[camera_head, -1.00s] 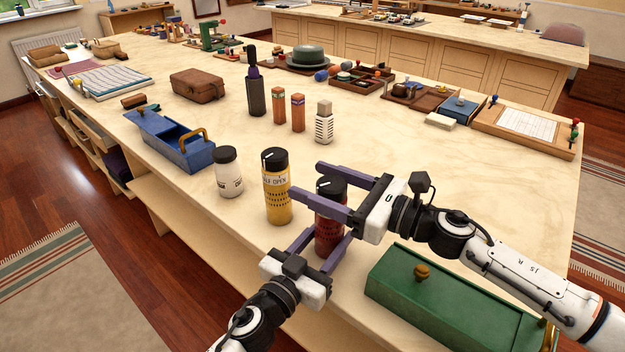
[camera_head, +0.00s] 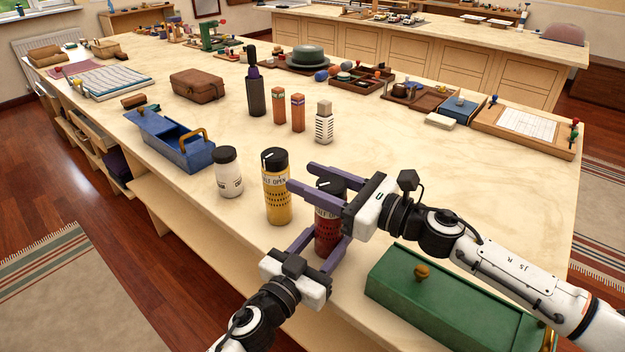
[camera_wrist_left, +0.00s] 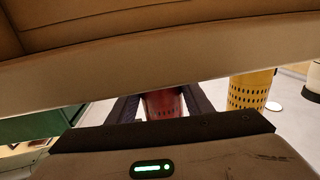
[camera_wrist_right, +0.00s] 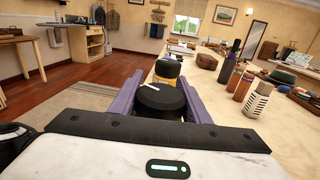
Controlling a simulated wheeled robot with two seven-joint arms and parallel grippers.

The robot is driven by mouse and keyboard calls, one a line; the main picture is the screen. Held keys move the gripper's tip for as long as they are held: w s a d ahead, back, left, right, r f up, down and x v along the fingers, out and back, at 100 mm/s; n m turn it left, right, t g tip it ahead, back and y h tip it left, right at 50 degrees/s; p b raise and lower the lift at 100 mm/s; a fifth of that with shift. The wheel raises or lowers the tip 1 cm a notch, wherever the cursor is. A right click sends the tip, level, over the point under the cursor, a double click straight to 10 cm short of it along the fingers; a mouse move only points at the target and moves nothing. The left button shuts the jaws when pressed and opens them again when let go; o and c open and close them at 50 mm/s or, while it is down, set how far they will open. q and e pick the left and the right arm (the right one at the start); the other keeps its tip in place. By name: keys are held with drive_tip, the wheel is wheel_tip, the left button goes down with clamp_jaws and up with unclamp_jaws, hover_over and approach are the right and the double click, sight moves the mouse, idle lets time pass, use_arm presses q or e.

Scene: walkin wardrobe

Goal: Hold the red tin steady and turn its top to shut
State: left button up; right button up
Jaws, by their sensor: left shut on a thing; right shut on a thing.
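The red tin (camera_head: 327,228) stands upright near the table's front edge, with a black top (camera_head: 331,184) that bears a white mark. In the left wrist view the red body (camera_wrist_left: 164,104) sits between the fingers. My left gripper (camera_head: 322,246) is shut on the tin's lower body from the front. My right gripper (camera_head: 318,188) is shut on the black top from the right.
A yellow tin (camera_head: 277,200) with a black top stands close to the left of the right fingertips. A white jar (camera_head: 228,174) is beyond it. A green box (camera_head: 448,300) lies to the right, below my right arm.

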use_arm(q)
drive_tip(key=shift+d, duration=0.1)
use_arm(e)
drive_tip(key=shift+w+d+m+t+h, duration=0.25)
drive_tip(key=shift+d+m+t+h, duration=0.05)
drive_tip(key=shift+m+t+h, duration=0.95)
drive_tip(key=shift+w+d+m+t+h, duration=0.3)
drive_tip(key=shift+m+t+h, duration=0.85)
drive_tip(key=shift+h, duration=0.25)
drive_tip(key=shift+w+d+m+t+h, duration=0.25)
drive_tip(key=shift+m+t+h, duration=0.85)
drive_tip(key=shift+t+h, duration=0.25)
drive_tip(key=shift+d, duration=0.1)
drive_tip(key=o, duration=1.1)
drive_tip(key=shift+c, duration=0.2)
drive_tip(key=v, duration=1.2)
drive_tip(key=shift+r, duration=0.1)
use_arm(q)
drive_tip(key=o, duration=1.3)
